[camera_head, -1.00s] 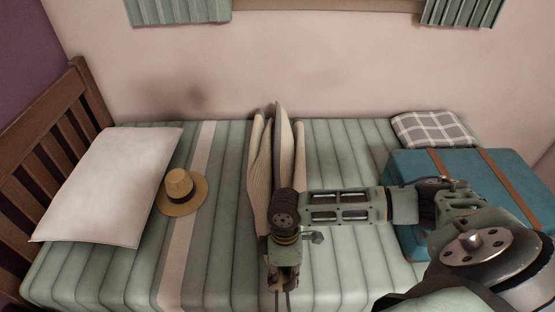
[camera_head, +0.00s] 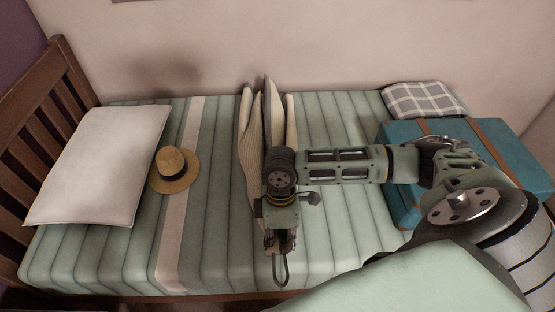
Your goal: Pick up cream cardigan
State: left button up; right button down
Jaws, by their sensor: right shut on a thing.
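The cream cardigan (camera_head: 248,146) is in upright, ribbed folds on the striped bed, near its middle. Its lower part is hidden behind my right wrist. My right gripper (camera_head: 279,268) is in front of it, over the near part of the bed, with its fingers toward the bottom of the picture. It is shut on the cardigan, though the grip itself is hard to make out. My left gripper is not in view.
A straw hat (camera_head: 173,170) and a white pillow (camera_head: 98,165) lie on the left of the bed. A teal suitcase (camera_head: 400,204) and a checked cushion (camera_head: 425,99) are at the right. The striped cover (camera_head: 210,250) is bare between the hat and gripper.

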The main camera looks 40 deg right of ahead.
jog(key=s+d+r, duration=0.6)
jog(key=s, duration=0.2)
jog(key=shift+s+d+r, duration=0.15)
jog(key=shift+s+d, duration=0.15)
jog(key=shift+d, duration=0.05)
dwell(0.8)
